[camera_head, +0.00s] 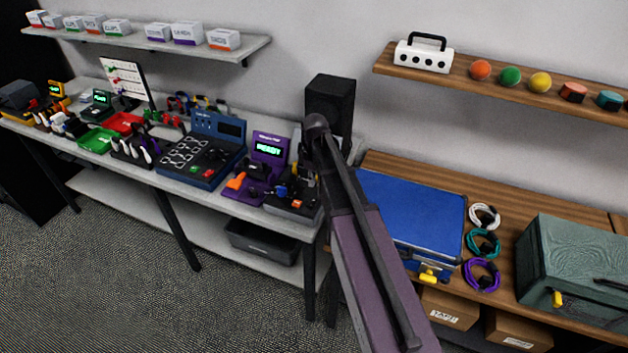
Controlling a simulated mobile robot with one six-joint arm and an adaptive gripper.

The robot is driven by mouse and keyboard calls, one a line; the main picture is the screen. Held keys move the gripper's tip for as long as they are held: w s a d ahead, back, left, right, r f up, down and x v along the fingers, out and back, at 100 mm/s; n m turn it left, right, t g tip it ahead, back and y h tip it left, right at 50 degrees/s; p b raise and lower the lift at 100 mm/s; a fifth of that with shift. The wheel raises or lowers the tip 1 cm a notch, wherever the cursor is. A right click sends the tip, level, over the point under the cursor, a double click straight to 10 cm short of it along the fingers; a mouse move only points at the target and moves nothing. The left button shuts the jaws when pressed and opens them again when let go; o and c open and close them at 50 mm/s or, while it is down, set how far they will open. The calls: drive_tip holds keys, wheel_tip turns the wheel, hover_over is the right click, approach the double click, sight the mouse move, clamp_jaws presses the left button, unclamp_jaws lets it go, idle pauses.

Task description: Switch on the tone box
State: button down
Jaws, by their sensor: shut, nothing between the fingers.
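My arm rises from the bottom of the view to an elbow in front of the black speaker, then bends down. My gripper (298,178) is small and dark, partly hidden by my own arm, and looks shut and empty. It is over or just above a dark box (292,207) with blue and yellow parts at the right end of the grey bench. This may be the tone box, but no label is readable. Whether the fingers touch it, I cannot tell. Its switch cannot be made out.
A purple tester (250,192) with a lit green display stands left of the dark box. A blue panel unit (203,150) is further left. The black speaker (330,98) stands behind. A blue case (412,212) and coiled cables (482,243) lie on the wooden bench to the right.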

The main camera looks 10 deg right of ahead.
sight(311, 206)
drive_tip(key=shift+s+a+f+b, duration=0.1)
drive_tip(key=shift+s+f+b, duration=0.05)
drive_tip(key=shift+f+b, duration=1.15)
drive_tip(key=shift+s+a+f+b, duration=0.1)
drive_tip(key=shift+f+b, duration=1.15)
drive_tip(key=shift+f, duration=0.2)
drive_tip(key=shift+s+a+f+b, duration=0.1)
drive_tip(key=shift+s+f+b, duration=0.05)
drive_tip(key=shift+f+b, duration=1.15)
